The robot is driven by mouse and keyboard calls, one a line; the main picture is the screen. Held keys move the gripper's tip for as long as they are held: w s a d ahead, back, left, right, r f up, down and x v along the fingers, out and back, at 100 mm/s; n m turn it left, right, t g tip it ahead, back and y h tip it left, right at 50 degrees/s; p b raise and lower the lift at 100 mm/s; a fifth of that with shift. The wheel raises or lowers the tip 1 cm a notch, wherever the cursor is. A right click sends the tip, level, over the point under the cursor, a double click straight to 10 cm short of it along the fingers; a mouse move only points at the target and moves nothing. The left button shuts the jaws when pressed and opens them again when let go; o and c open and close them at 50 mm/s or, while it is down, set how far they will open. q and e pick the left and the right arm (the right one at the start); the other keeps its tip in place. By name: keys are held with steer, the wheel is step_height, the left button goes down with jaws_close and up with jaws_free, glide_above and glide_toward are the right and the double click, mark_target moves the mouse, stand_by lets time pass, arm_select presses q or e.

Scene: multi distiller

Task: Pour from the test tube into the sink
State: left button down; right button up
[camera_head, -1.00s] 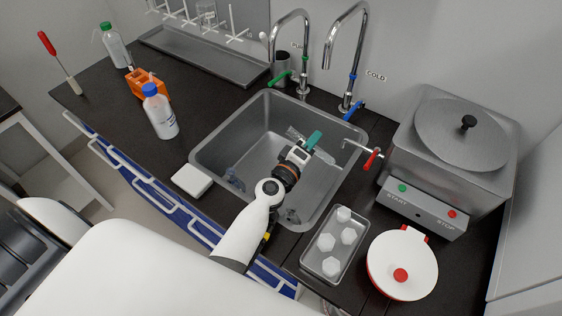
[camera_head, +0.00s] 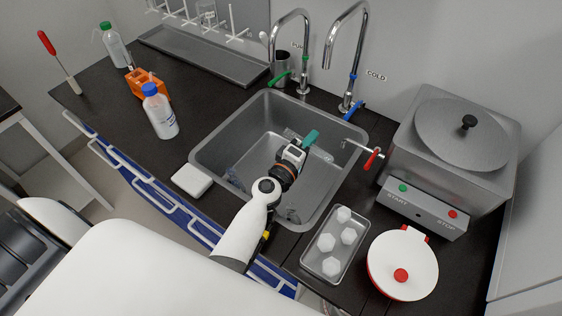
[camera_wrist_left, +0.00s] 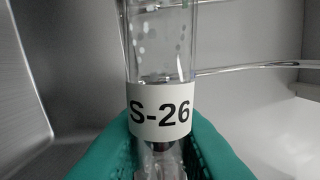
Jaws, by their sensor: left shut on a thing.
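My left gripper (camera_head: 311,138) is inside the metal sink (camera_head: 205,150), above its floor. Its teal fingers are shut on a clear test tube (camera_wrist_left: 162,45) with a white label reading S-26 in the left wrist view. The fingers grip just below the label. Light spots show on the glass; I cannot tell how much liquid it holds. In the head view a clear piece of the tube (camera_head: 321,154) shows beside the fingertips, lying well over to the side. My right gripper is not in view.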

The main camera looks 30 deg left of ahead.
arm_select(q)
steer(key=shift+f+n, duration=0.15)
steer(key=shift+n, duration=0.55)
steer(key=shift+a+r+n+p, duration=0.15)
steer(key=shift+r+n+p, duration=0.3)
steer(key=shift+n, duration=0.35)
stand_by(0.7)
